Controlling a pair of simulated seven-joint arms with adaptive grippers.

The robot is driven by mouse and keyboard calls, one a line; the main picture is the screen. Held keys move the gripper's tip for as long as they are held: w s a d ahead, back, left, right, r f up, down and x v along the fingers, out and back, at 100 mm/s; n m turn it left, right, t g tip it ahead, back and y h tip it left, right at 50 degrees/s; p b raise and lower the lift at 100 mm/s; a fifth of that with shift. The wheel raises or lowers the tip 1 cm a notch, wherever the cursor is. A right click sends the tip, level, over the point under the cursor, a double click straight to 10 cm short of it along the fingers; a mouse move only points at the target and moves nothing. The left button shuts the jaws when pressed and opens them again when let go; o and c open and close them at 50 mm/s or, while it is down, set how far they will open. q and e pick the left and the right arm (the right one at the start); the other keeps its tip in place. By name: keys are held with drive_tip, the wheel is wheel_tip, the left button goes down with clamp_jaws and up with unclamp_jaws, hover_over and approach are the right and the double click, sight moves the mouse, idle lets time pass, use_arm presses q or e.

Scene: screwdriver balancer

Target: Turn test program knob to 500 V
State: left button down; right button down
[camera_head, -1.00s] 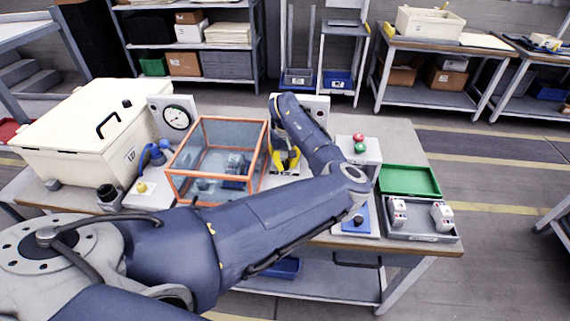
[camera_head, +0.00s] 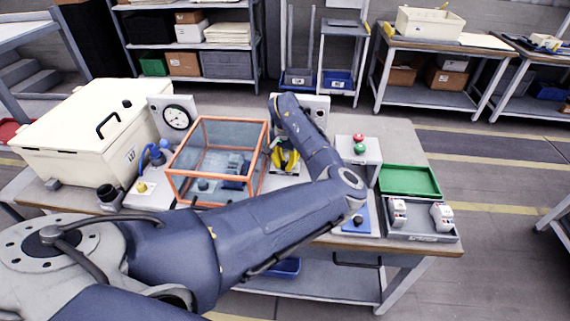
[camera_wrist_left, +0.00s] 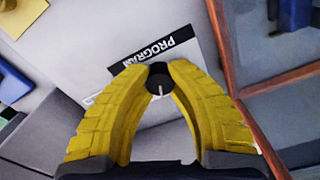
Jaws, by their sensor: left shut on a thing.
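The test program knob (camera_wrist_left: 158,80) is a small black knob with a white pointer line, in the left wrist view. It sits beside a label reading PROGRAM (camera_wrist_left: 155,50) on a light panel. My left gripper (camera_wrist_left: 160,70) has yellow fingers shut on the knob from both sides. In the head view my left gripper (camera_head: 284,160) is at the front of a white box with a dial (camera_head: 318,114), just right of the orange-framed clear enclosure. The arm hides most of that box and the knob there. The voltage marks cannot be read. My right gripper is not in view.
The orange-framed enclosure (camera_head: 219,121) stands close to the left of my gripper. A box with red and green buttons (camera_head: 370,152) is to the right, beside a green tray (camera_head: 408,180) and a grey tray (camera_head: 425,236). A cream chest (camera_head: 75,150) fills the left.

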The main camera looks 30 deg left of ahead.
sight(285, 163)
use_arm(q)
drive_tip(key=shift+m, duration=0.7)
drive_tip(key=c, duration=1.1)
unclamp_jaws()
drive_tip(key=shift+o, duration=0.2)
wheel_tip(285, 163, up, 12)
